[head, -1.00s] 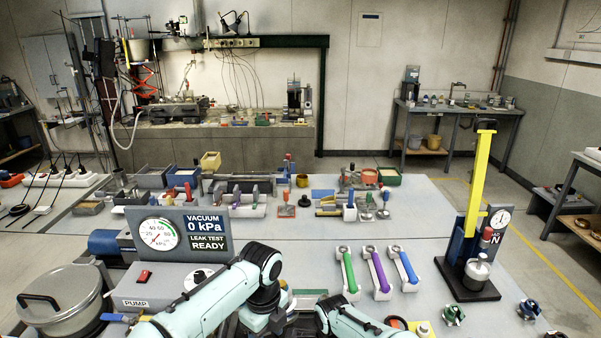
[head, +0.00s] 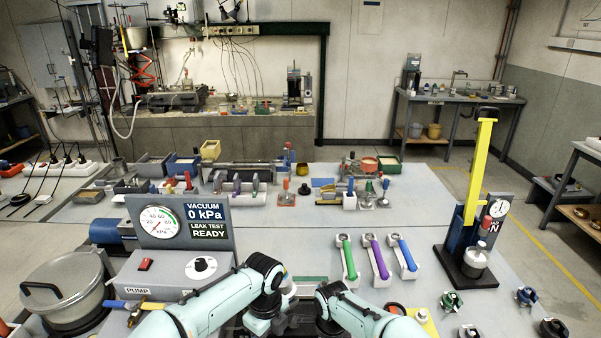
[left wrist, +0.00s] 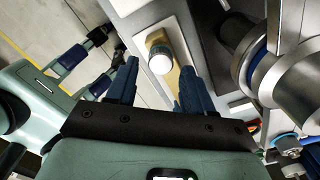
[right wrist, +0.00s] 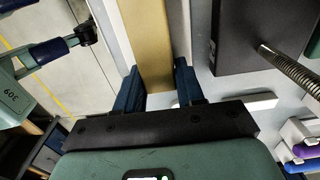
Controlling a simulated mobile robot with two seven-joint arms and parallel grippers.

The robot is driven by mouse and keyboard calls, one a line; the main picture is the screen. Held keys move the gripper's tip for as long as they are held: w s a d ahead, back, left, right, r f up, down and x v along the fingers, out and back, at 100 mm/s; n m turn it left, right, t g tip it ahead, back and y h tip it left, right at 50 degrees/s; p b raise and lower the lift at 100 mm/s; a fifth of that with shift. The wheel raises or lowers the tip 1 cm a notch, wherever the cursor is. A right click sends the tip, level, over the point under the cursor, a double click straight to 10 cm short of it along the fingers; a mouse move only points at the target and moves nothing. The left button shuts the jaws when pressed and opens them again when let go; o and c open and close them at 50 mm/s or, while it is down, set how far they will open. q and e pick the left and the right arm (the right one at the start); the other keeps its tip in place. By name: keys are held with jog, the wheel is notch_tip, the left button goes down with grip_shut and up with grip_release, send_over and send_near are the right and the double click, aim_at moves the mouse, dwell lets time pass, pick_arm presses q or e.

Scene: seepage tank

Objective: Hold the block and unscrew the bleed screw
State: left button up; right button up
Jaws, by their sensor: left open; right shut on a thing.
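A brass-coloured block (right wrist: 146,40) stands between my right gripper's fingers (right wrist: 160,88) in the right wrist view, and the gripper is shut on it. In the head view both grippers are hidden behind my arms.
The vacuum gauge panel (head: 180,222) and pump box (head: 165,280) stand left of my arms. Green, purple and blue handled tools (head: 376,258) lie to the right, with a yellow-levered press (head: 478,190) beyond them. A metal cylinder (left wrist: 262,68) is close right of the left gripper.

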pick_arm(q)
jog(key=shift+f, duration=0.1)
jog(key=shift+s+a+f, duration=0.1)
jog(key=shift+f, duration=1.55)
grip_shut()
jog(key=n, duration=0.6)
jog(key=shift+s+m, duration=0.1)
jog(key=shift+m, duration=0.6)
grip_release()
jog(key=shift+o, duration=0.9)
jog(key=shift+r, duration=0.2)
